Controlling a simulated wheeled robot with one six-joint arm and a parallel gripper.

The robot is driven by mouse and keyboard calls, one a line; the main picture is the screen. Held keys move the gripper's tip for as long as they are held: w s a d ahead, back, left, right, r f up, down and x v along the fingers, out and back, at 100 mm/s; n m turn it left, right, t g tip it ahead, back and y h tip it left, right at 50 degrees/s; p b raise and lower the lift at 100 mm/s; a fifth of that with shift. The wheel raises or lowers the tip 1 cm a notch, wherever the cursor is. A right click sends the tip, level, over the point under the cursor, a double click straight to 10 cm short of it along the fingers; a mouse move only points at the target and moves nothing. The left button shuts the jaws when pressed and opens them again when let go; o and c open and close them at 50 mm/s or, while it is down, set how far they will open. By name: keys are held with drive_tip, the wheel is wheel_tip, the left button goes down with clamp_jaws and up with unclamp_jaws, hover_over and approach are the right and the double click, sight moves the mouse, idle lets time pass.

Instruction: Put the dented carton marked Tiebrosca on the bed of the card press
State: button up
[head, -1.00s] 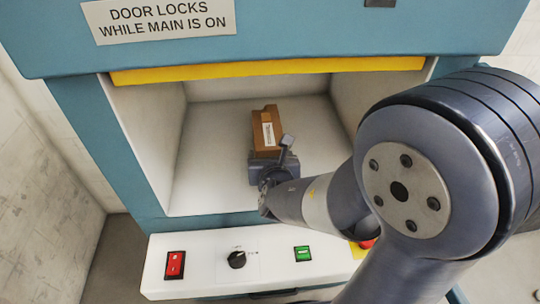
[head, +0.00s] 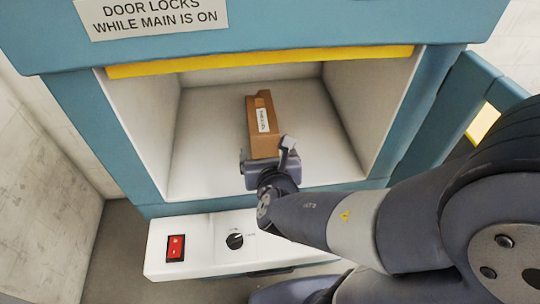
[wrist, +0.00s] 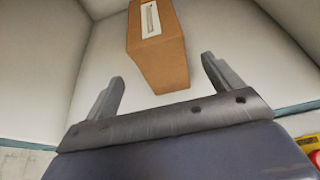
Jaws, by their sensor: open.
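The carton (head: 263,125) is a brown box with a white label, standing on the pale bed (head: 205,150) inside the blue press. The label's print is too small to read, and its top looks uneven at the back. In the head view my gripper (head: 268,160) is at the near end of the carton, over the front of the bed, and hides part of that end.
A yellow strip (head: 260,61) edges the top of the opening, and side walls bound the bed. Below the opening a white panel carries a red switch (head: 175,248) and a black knob (head: 235,241). Bare bed lies left and right of the carton.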

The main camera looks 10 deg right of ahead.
drive_tip(key=shift+p+v, duration=0.55)
drive_tip(key=shift+v, duration=1.4)
